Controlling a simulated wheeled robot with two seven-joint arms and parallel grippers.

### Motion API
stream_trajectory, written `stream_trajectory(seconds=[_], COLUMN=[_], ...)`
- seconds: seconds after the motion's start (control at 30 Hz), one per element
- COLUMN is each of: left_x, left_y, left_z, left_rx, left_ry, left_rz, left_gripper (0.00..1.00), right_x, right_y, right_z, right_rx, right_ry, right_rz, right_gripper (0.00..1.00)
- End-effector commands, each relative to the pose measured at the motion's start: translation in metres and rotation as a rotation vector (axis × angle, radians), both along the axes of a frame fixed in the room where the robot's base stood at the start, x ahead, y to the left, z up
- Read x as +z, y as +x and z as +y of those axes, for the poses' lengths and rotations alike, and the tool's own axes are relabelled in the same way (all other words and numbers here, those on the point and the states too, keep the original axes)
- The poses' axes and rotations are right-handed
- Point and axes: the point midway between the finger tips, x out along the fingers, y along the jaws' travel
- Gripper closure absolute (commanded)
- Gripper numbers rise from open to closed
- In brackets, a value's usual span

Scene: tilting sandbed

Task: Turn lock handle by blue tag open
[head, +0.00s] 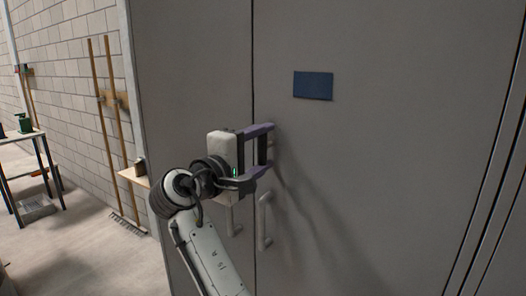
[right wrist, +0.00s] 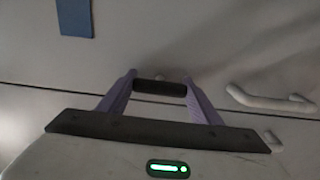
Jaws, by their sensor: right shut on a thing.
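A flat blue tag (head: 313,85) is on the grey cabinet door, above and to the right of my right gripper (head: 270,149). The blue tag also shows at the top left of the right wrist view (right wrist: 75,17). The lock handle, a short dark bar (right wrist: 160,88), lies between the purple fingers of my right gripper (right wrist: 159,80), which is shut on it. In the head view the dark bar (head: 262,150) stands roughly upright between the fingers, close to the door. Its mount is mostly hidden. My left gripper is not in view.
Two pale pull handles stand below the gripper: one on the right door (head: 264,221), one on the left door (head: 232,216), partly behind my arm. A door seam runs between them. Brooms (head: 103,120) and a small table (head: 20,137) stand far left.

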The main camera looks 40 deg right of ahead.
Motion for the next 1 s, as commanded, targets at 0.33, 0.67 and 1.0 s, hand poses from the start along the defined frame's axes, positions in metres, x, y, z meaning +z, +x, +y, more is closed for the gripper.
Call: stream_trajectory(seconds=[0.33, 0.67, 1.0], left_x=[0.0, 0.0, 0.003], left_y=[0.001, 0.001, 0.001], left_z=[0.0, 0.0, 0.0], left_rx=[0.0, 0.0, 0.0], left_ry=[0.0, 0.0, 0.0], left_rz=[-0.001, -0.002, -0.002], left_gripper=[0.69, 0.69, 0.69], right_x=[0.0, 0.0, 0.0], right_y=[0.0, 0.0, -0.007], right_z=[0.0, 0.0, 0.019], right_rx=[-0.001, 0.0, 0.003], right_ry=[0.005, 0.005, 0.005], right_rz=[-0.01, -0.009, -0.007], right_gripper=[0.64, 0.23, 0.23])
